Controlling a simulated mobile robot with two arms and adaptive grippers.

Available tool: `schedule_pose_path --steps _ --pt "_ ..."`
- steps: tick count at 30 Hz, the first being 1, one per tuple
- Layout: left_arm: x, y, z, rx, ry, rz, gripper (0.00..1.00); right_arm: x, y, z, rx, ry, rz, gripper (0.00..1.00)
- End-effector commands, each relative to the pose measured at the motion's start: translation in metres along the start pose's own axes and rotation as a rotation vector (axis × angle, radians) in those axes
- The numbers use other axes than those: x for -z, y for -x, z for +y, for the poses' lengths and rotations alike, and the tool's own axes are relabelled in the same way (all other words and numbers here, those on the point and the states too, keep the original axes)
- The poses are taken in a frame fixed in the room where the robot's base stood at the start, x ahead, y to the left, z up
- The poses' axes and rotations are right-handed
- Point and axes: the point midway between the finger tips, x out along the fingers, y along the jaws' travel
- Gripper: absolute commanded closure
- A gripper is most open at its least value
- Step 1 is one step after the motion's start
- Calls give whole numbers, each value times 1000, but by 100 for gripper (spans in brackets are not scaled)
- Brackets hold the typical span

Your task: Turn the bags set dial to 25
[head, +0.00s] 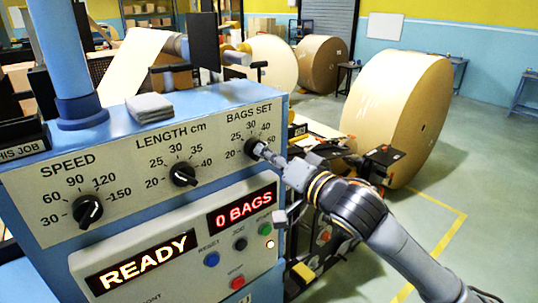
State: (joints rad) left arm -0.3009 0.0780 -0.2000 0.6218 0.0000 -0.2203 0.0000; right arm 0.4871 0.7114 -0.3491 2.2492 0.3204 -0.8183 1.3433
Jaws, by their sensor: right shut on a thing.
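The bags set dial (250,147) is a black knob at the right end of the blue machine's panel, with 20, 25, 30, 40 and 50 printed around it. My right gripper (263,152) reaches it from the right and is shut on the knob. The fingers cover part of the knob, so I cannot tell which number its pointer is at. A red display (243,209) below reads 0 BAGS. My left gripper is not in view.
The length dial (183,174) and speed dial (88,211) are to the left. Below are a READY display (142,265) and blue, black, green and red buttons. A grey folded cloth (149,107) lies on top. Large kraft rolls (397,115) stand behind; floor at right is open.

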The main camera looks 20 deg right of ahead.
Motion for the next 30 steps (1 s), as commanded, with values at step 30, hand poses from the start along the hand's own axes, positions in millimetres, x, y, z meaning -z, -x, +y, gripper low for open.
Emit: schedule_pose_path --steps 30 --pt "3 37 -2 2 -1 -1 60 2 0 -3 -1 838 3 100"
